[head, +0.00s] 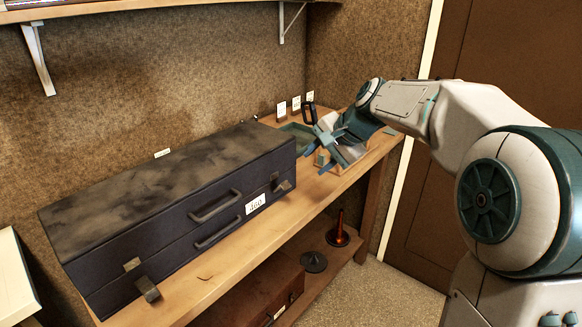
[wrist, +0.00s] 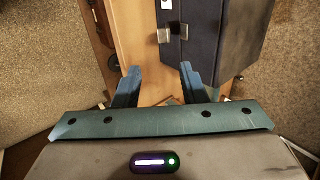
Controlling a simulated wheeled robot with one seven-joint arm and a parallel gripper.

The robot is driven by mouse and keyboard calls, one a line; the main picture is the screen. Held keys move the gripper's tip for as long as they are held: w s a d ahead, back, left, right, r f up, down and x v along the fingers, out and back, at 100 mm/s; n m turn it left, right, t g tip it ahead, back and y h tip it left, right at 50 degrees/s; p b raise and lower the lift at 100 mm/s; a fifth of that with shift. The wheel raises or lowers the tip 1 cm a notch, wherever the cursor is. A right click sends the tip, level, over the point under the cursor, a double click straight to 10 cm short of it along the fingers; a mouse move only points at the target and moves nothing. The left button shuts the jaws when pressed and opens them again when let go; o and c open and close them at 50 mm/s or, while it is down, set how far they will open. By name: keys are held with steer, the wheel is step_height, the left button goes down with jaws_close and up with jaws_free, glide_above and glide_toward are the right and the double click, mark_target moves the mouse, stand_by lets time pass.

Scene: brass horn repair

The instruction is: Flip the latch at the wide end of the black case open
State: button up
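The black case (head: 160,190) lies closed on the bench, with a worn lid, two front handles and a white label. One front latch (head: 147,288) is near its left end, which looks the larger in the head view. Another latch (head: 282,186) is near its right end. A latch (wrist: 172,32) also shows on the case (wrist: 225,30) at the top of the wrist view. I cannot tell whether either latch is flipped. My gripper (head: 322,142) is just beyond the case's right end. In the wrist view my gripper (wrist: 158,70) is open and empty, apart from the latch.
A green tray (head: 297,132) and other items stand on the bench (head: 225,235) behind my gripper. A lower shelf holds a brown case (head: 262,292), a dark disc (head: 313,262) and a reddish-brown cone (head: 339,232). An upper shelf (head: 100,8) overhangs the case. A strip of bench is clear before it.

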mark_target(287, 186)
steer(key=x, duration=1.3)
steer(key=shift+w+a+f+p, duration=0.1)
steer(key=shift+w+a+p, duration=0.1)
steer(key=shift+a+p, duration=0.15)
steer(key=shift+d, duration=0.1)
jaws_close()
